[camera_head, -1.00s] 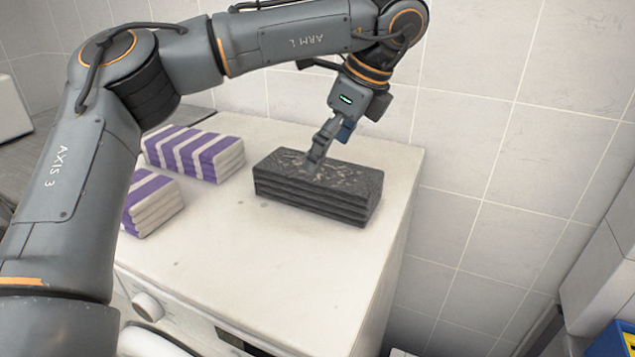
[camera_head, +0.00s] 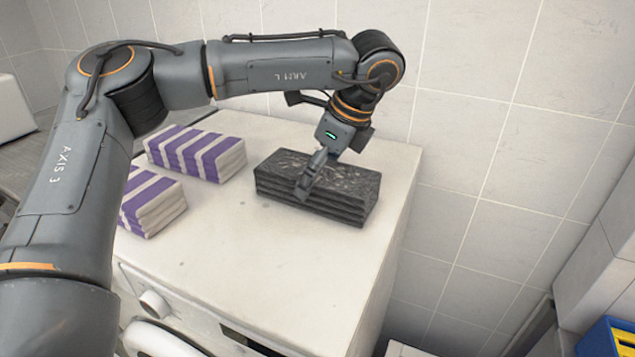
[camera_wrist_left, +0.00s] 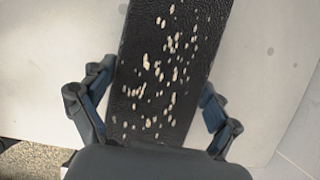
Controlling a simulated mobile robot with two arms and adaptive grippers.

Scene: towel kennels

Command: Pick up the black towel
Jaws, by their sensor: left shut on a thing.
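The black towel (camera_head: 345,192) is a thick, folded dark block with pale flecks on top. It rests on the white top of the machine, near its back right. My left gripper (camera_head: 304,188) comes down on it from above and is shut on it. In the left wrist view the black towel (camera_wrist_left: 165,65) runs between the two fingers of my left gripper (camera_wrist_left: 155,92), one on each side. The far finger is hidden in the head view. My right gripper is in neither view.
Two folded purple-and-white striped towels, one farther back (camera_head: 197,155) and one nearer (camera_head: 150,203), lie left of the black towel. The white machine top (camera_head: 240,250) is clear in front. A tiled wall (camera_head: 460,140) stands behind. A blue-and-yellow container (camera_head: 606,338) shows at lower right.

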